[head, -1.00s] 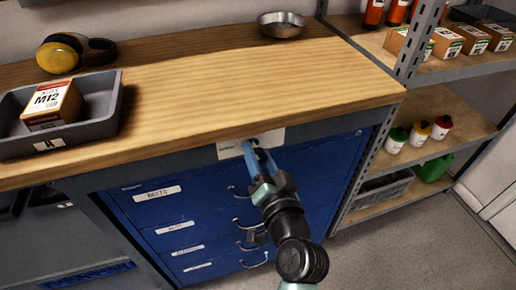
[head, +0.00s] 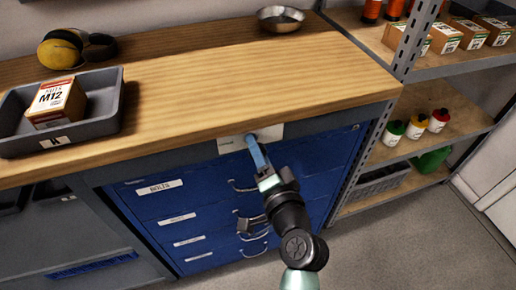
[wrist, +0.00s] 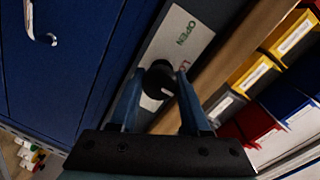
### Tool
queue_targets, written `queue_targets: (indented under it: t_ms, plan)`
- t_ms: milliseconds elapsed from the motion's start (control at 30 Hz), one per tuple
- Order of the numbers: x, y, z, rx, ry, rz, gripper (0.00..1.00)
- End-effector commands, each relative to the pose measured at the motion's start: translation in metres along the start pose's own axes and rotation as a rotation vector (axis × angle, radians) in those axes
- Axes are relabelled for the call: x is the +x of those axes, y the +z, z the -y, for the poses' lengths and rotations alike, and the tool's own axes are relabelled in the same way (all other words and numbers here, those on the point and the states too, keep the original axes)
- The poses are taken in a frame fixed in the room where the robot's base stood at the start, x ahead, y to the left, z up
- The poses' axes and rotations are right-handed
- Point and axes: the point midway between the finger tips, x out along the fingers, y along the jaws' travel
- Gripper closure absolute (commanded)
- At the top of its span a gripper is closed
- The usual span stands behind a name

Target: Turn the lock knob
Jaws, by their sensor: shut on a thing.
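The lock knob (wrist: 158,80) is a round dark knob on a pale plate (wrist: 181,20), with a light mark at its lower right. The plate reads OPEN in green, and red lettering beside the knob is partly hidden. My gripper (wrist: 157,88) is shut on the knob, one finger at each side. In the head view, my gripper (head: 252,142) reaches the plate (head: 272,133), set under the bench top above the blue drawers (head: 185,207). The knob itself is hidden there by the fingers.
The wooden bench top (head: 230,85) overhangs just above the plate. A grey tray (head: 95,128) with an M12 box (head: 58,100) and a metal bowl (head: 281,18) stand on it.

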Motion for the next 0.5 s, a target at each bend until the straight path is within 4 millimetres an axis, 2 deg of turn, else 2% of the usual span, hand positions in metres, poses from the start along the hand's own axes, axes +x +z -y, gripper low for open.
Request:
queue_targets:
  t_ms: [200,233,367,500]
  plan:
    - [-0.0007,-0.0004,-0.0023,0.003,0.004,-0.001,1.00]
    - [-0.0007,-0.0004,-0.0023,0.003,0.004,-0.001,0.50]
    - [-0.0005,-0.0002,-0.0018,0.002,0.003,-0.001,0.26]
    - [-0.0003,-0.0001,-0.0011,0.001,0.002,0.000,0.24]
